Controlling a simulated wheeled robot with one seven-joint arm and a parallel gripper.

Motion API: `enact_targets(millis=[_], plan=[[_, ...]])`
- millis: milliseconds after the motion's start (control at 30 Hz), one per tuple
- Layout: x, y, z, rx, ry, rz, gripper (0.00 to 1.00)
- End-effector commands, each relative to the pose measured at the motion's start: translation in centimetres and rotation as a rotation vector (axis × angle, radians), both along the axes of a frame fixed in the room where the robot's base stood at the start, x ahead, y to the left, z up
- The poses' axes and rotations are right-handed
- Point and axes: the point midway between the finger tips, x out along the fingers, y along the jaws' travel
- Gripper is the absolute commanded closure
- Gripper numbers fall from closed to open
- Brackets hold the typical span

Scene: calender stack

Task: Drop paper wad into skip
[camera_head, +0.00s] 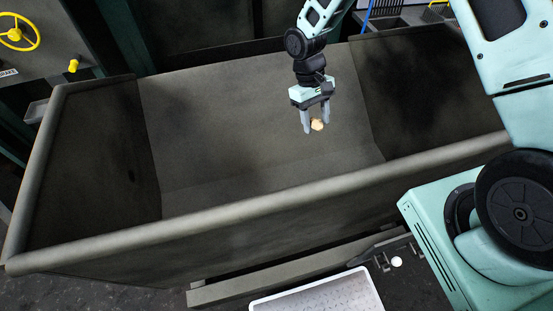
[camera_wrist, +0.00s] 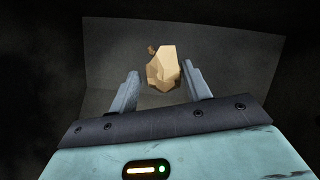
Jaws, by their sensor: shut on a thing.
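The paper wad (camera_head: 318,125) is a small, crumpled, tan lump. It sits between the fingertips of my gripper (camera_head: 314,122), which is shut on it. The skip (camera_head: 220,208) is a large, dark grey, open-topped container with a thick rim. In the head view my gripper hangs fingers down over the skip's open inside, right of its middle. In the wrist view the paper wad (camera_wrist: 164,69) shows between the two grey fingers (camera_wrist: 163,88), with the skip's dim interior (camera_wrist: 230,55) behind it.
A pale, perforated tray (camera_head: 320,295) stands in front of the skip, with a small white round thing (camera_head: 396,261) near it. A yellow handwheel (camera_head: 18,32) and a yellow knob (camera_head: 73,66) are at the back left. The visible skip floor looks bare.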

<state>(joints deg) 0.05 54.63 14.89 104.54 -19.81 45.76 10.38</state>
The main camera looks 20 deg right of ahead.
Motion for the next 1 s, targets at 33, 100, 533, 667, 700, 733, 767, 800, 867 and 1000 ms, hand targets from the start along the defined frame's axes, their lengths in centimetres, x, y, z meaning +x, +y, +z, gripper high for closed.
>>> enact_targets(millis=[33, 100, 533, 667, 700, 733, 767, 800, 867, 1000], plan=[[0.4, 0.4, 3.3, 0.000, -0.002, 0.039, 0.74], [0.9, 1.0, 5.6, 0.001, -0.003, 0.094, 0.74], [3.3, 4.1, 18.3, -0.009, 0.003, 0.405, 0.74], [3.7, 4.6, 20.0, -0.011, 0.005, 0.455, 0.74], [3.8, 4.7, 20.3, -0.011, 0.005, 0.465, 0.74], [3.8, 4.8, 20.5, -0.011, 0.005, 0.470, 0.74], [3.8, 4.8, 20.5, -0.012, 0.006, 0.475, 0.74], [3.9, 4.9, 20.5, -0.012, 0.006, 0.479, 0.74], [3.9, 4.9, 20.4, -0.013, 0.007, 0.483, 0.74], [3.9, 4.9, 19.4, -0.013, 0.007, 0.483, 0.74]])
